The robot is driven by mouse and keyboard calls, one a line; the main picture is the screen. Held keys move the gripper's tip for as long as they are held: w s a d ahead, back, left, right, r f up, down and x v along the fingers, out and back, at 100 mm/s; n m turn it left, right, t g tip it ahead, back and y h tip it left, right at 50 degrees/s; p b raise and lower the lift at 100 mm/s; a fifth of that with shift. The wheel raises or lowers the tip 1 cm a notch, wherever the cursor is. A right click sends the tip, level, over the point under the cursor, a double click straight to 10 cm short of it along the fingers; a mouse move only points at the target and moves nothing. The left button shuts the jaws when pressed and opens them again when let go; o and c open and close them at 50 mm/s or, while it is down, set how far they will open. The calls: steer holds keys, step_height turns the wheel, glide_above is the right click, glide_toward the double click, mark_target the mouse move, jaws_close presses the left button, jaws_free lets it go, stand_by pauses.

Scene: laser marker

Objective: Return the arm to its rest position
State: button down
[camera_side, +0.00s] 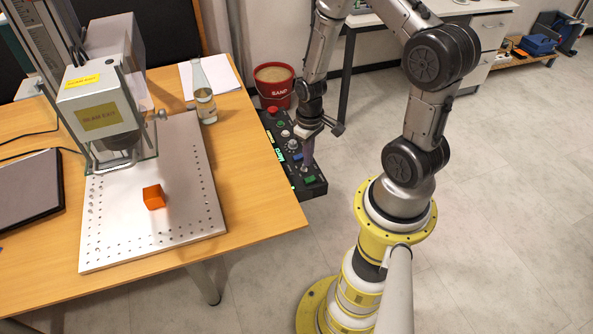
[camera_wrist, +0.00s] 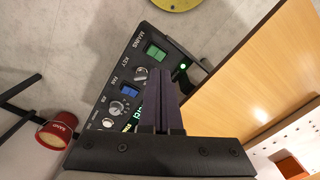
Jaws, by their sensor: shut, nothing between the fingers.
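My gripper (camera_side: 307,160) is over the lower end of the black control panel (camera_side: 314,188) beside the table in the side view. In the wrist view my gripper (camera_wrist: 161,75) shows its two dark fingers together, with nothing between them. The control panel (camera_wrist: 104,93) lies behind the fingers there, with a green button, a blue button and knobs. I cannot tell whether the fingertips touch the panel. An orange cube (camera_side: 154,197) sits on the perforated metal plate (camera_side: 130,250) under the laser head (camera_side: 98,108).
The wooden table (camera_side: 262,208) stands left of my arm. A glass bottle (camera_side: 204,95) and paper (camera_side: 226,75) are at its back. A laptop-like dark slab (camera_side: 28,190) lies at left. A red sand bucket (camera_side: 274,88) stands behind the panel.

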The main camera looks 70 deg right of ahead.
steer(key=w+a+r+n+t+h, duration=0.1)
steer(key=w+a+r+n+t, duration=0.15)
steer(key=w+r, duration=0.75)
steer(key=s+a+r+t, duration=0.2)
steer(key=a+r, duration=0.2)
steer(key=r, duration=0.5)
steer(key=s+a+r+t, duration=0.2)
steer(key=s+a+r, duration=0.1)
steer(key=r, duration=0.5)
steer(key=s+a+r, duration=0.2)
steer(key=s, duration=0.5)
steer(key=s+a+r+y, duration=0.1)
steer(key=s+a, duration=0.1)
steer(key=s, duration=0.5)
steer(key=shift+a+r+g, duration=0.2)
steer(key=shift+r+g, duration=0.15)
steer(key=shift+g, duration=0.1)
